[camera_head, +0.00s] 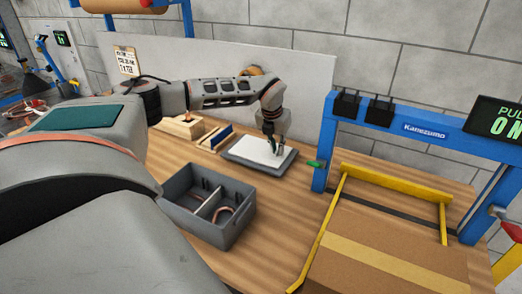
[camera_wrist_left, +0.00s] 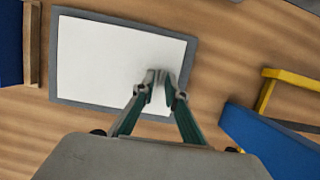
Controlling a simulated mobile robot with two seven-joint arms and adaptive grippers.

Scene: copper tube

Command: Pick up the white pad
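The white pad (camera_head: 252,151) is a flat white rectangle lying on a grey tray (camera_head: 236,162) on the wooden bench. In the left wrist view the pad (camera_wrist_left: 95,60) fills most of the tray (camera_wrist_left: 130,17), leaving a grey rim around it. My left gripper (camera_head: 275,152) points down over the right part of the pad. In the left wrist view its fingertips (camera_wrist_left: 157,80) are close together, with a narrow gap between them and nothing clearly held. I cannot tell whether the tips touch the pad. My right gripper is not in view.
A grey divided bin (camera_head: 208,204) with copper-coloured pieces stands in front of the tray. Wooden blocks (camera_head: 180,126) lie left of it. A blue frame (camera_head: 326,145) and a cardboard box (camera_head: 390,260) with yellow bars are on the right. A light panel stands behind.

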